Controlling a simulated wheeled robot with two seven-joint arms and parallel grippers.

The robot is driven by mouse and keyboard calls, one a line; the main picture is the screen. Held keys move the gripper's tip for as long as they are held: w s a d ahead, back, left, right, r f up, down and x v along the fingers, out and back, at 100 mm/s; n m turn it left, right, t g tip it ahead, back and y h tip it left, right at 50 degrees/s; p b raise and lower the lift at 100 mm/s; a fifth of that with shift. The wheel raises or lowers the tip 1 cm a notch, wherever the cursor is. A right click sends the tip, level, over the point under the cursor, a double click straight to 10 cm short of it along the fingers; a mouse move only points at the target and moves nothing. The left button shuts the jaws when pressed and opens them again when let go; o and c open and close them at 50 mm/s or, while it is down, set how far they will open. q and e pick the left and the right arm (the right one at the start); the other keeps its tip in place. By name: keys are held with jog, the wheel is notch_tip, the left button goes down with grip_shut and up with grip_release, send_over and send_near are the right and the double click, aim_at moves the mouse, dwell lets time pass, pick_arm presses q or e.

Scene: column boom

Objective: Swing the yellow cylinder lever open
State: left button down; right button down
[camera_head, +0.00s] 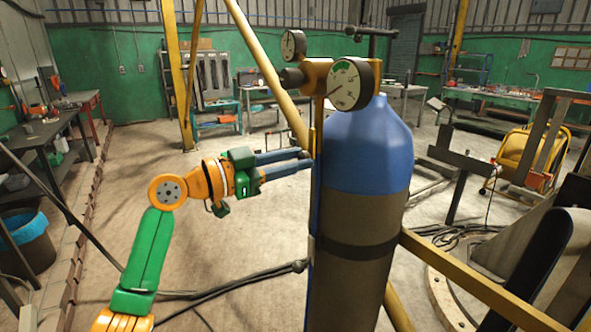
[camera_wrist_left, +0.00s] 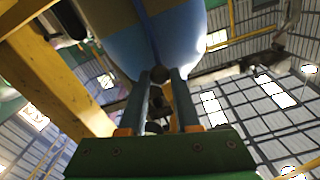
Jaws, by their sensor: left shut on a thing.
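A tall gas cylinder (camera_head: 368,150), blue on top and grey-brown below, stands right of centre in the head view. It fills the top of the left wrist view (camera_wrist_left: 185,45). A thin upright yellow lever (camera_head: 317,125) runs along the cylinder's left side, below the brass valve block. My left gripper (camera_head: 307,159) comes in from the left, its two blue-grey fingers level with the lever at the blue shoulder. In the left wrist view the fingers (camera_wrist_left: 160,76) are close together with a small dark part between their tips. They are shut on the lever; the exact contact is partly hidden. My right gripper is out of view.
Two round gauges, a large one (camera_head: 350,85) and a smaller one (camera_head: 293,44), sit on the valve. A yellow post (camera_head: 181,75) and slanted yellow poles stand near the cylinder. Cables (camera_head: 235,283) cross the floor. Open floor lies left of the cylinder.

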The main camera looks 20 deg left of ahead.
pick_arm(q)
jog(key=shift+r, duration=0.1)
jog(key=c, duration=0.6)
grip_release()
jog(key=shift+s+a, duration=0.1)
jog(key=b+v, duration=0.3)
jog(key=v, duration=0.3)
jog(key=shift+s+a+b, duration=0.25)
jog(key=shift+s+b, duration=0.1)
